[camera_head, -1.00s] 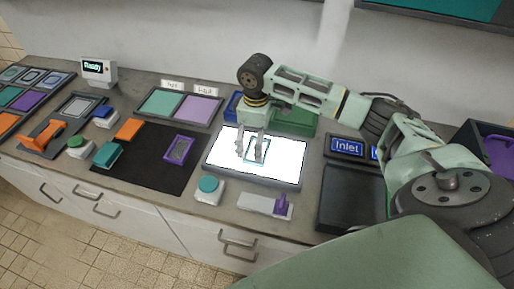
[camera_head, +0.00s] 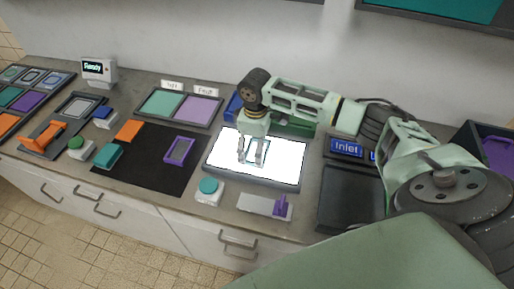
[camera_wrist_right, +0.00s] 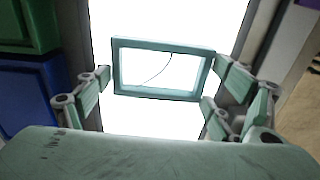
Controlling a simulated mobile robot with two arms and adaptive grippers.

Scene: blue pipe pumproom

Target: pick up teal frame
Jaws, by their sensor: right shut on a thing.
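The teal frame (camera_wrist_right: 155,92) is a thin rectangular ring over the bright white light panel (camera_head: 290,158). A thin dark curved line shows through its opening in the right wrist view. My right gripper (camera_head: 251,156) points down over the panel, with its fingers shut on the frame at opposite sides. The fingers also show in the right wrist view (camera_wrist_right: 160,88). I cannot tell whether the frame still touches the panel. My left gripper is not in view.
A black mat (camera_head: 150,175) with a purple frame (camera_head: 179,150) lies left of the panel. A teal button (camera_head: 208,187) and a grey plate with a purple handle (camera_head: 281,205) stand in front. A dark tray (camera_head: 350,195) and the Inlet sign (camera_head: 346,147) are at right.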

